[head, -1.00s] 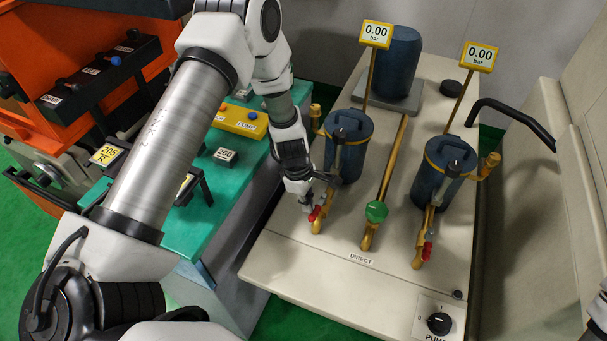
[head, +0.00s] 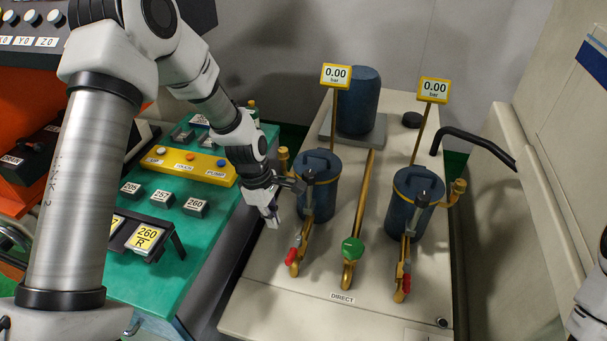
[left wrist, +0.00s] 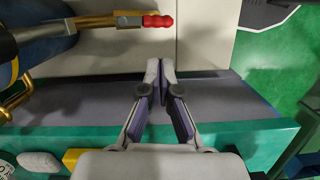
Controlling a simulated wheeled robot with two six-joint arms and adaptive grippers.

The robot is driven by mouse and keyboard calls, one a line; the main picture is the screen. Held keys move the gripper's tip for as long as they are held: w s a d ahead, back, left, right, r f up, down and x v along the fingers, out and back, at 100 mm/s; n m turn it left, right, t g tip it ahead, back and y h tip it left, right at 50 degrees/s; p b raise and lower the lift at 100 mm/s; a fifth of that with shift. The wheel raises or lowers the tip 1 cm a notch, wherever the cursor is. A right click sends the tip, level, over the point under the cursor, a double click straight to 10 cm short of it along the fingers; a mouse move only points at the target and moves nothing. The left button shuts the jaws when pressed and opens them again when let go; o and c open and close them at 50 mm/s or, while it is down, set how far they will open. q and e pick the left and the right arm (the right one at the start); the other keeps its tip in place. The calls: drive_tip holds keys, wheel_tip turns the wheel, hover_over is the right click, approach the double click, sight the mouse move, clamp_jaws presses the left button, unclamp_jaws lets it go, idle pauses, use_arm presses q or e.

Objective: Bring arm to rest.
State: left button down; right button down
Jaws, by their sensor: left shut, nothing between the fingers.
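My left gripper (head: 272,222) is shut and empty. It hangs over the left edge of the beige filter unit (head: 262,310), just left of the left blue canister (head: 320,185). The red-tipped valve handle (head: 294,257) of that canister's brass pipe is below and right of the gripper, apart from it. In the left wrist view the shut fingertips (left wrist: 160,66) meet over the unit's edge, with the red handle tip (left wrist: 158,21) beyond them, not touched. My right gripper is out of view; only a bit of my right arm shows at the right edge.
A second blue canister (head: 415,195) with its red handle (head: 402,289) stands to the right. A green knob (head: 352,248) sits between them. A teal bench (head: 165,285) with numbered blocks is left. Gauges (head: 336,76) on thin posts and a black bent rail (head: 475,135) stick up.

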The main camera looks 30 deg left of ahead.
use_arm(q)
drive_tip(key=s+d+f+m+y, duration=0.1)
drive_tip(key=s+d+f+m, duration=0.1)
drive_tip(key=s+f+m, duration=0.7)
drive_tip(key=s+d+f+m+y+b, duration=0.1)
drive_tip(key=s+d+f+m, duration=0.1)
drive_tip(key=s+f+m, duration=0.7)
drive_tip(key=s, duration=0.6)
drive_tip(key=shift+d+m, duration=0.3)
drive_tip(key=shift+d, duration=0.1)
